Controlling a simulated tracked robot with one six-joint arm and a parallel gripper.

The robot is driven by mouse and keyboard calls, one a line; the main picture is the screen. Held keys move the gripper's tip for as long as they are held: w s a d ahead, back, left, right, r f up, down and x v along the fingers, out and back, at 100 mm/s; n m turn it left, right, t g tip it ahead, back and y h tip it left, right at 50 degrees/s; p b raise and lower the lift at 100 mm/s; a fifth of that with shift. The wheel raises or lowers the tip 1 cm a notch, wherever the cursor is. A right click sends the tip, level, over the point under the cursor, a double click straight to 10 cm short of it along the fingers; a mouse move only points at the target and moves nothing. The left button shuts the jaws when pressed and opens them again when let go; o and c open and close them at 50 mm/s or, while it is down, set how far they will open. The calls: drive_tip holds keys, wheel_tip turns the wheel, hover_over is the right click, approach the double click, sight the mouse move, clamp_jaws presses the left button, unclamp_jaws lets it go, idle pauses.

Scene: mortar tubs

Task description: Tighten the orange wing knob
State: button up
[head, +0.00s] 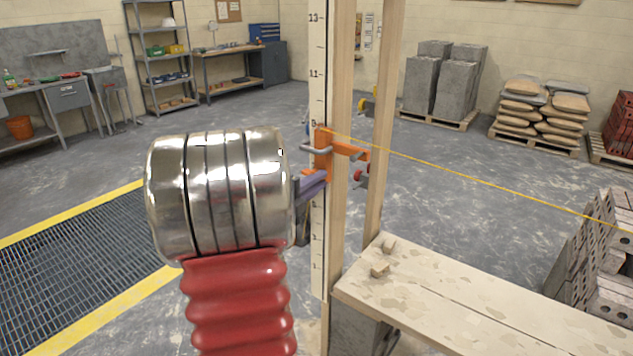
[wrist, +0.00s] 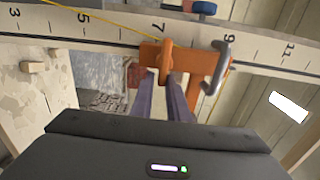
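An orange clamp (head: 323,153) sits on the upright measuring staff; it also shows in the wrist view (wrist: 185,62) with a bent grey hook (wrist: 221,66) on its right. My gripper (head: 318,181) reaches the clamp from the left, just below its hook in the head view. In the wrist view its two purple fingers (wrist: 164,80) point at the clamp with a narrow gap between them. A small orange part, seemingly the wing knob (wrist: 164,77), shows between the fingertips. I cannot tell whether the fingers touch it.
The staff (head: 318,60) stands against wooden posts (head: 381,120). A yellow string (head: 480,178) runs from the clamp to the right. A plank bench (head: 450,290) with small wooden pieces stands at lower right, near concrete blocks (head: 590,250). A floor grate (head: 80,250) lies at left.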

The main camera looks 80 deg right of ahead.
drive_tip(key=o, duration=0.4)
drive_tip(key=shift+w, duration=0.15)
drive_tip(key=v, duration=1.3)
drive_tip(key=shift+a, duration=0.4)
